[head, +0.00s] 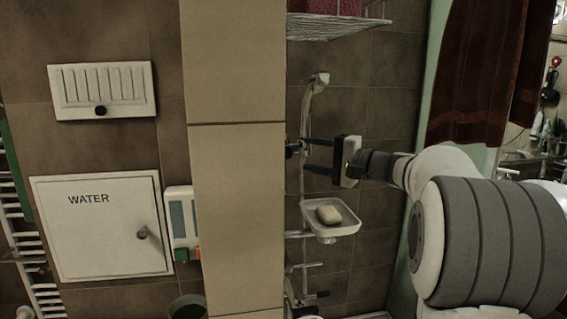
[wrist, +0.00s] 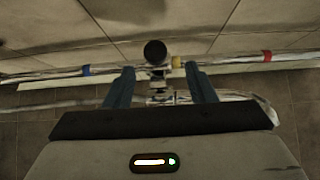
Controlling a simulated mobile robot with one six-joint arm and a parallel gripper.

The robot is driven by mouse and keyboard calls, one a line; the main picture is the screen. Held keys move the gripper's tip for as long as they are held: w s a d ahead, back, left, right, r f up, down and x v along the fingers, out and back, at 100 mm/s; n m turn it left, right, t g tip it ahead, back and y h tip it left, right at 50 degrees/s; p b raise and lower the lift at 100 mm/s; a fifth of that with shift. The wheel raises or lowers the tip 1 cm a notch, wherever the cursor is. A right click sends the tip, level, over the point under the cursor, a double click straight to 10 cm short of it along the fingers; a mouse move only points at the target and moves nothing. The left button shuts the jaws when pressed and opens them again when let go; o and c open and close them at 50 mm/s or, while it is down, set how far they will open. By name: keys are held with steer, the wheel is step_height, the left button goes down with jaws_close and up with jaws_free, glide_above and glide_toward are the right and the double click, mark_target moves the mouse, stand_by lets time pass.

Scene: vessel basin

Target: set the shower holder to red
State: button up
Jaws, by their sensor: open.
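The shower rail (wrist: 228,62) runs across the wrist view, with a blue band (wrist: 86,70) at left, a yellow band (wrist: 178,62) near the middle and a red band (wrist: 267,56) at right. The shower holder with its round black knob (wrist: 155,50) sits just left of the yellow band. My gripper (wrist: 160,72) is open, its two blue fingers on either side of the holder; I cannot tell whether they touch it. In the head view my gripper (head: 306,156) reaches the rail below the shower head (head: 318,80). The bands are too small to tell there.
A white soap dish (head: 342,226) with soap (head: 328,214) is below my gripper. A wire shelf (head: 335,24) is above. A tiled wall edge (head: 238,160) stands left of the rail. A dark red curtain (head: 485,75) hangs at right.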

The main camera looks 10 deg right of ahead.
mark_target(291, 152)
steer(key=p+x, duration=0.1)
steer(key=x, duration=0.2)
steer(key=p+x, duration=0.1)
steer(key=x, duration=0.3)
steer(key=shift+w+a+f, duration=0.1)
steer(key=shift+w+f, duration=0.1)
steer(key=shift+f, duration=0.05)
steer(key=shift+w+a, duration=0.25)
steer(key=shift+a, duration=0.2)
steer(key=shift+d, duration=0.15)
steer(key=shift+c, duration=0.2)
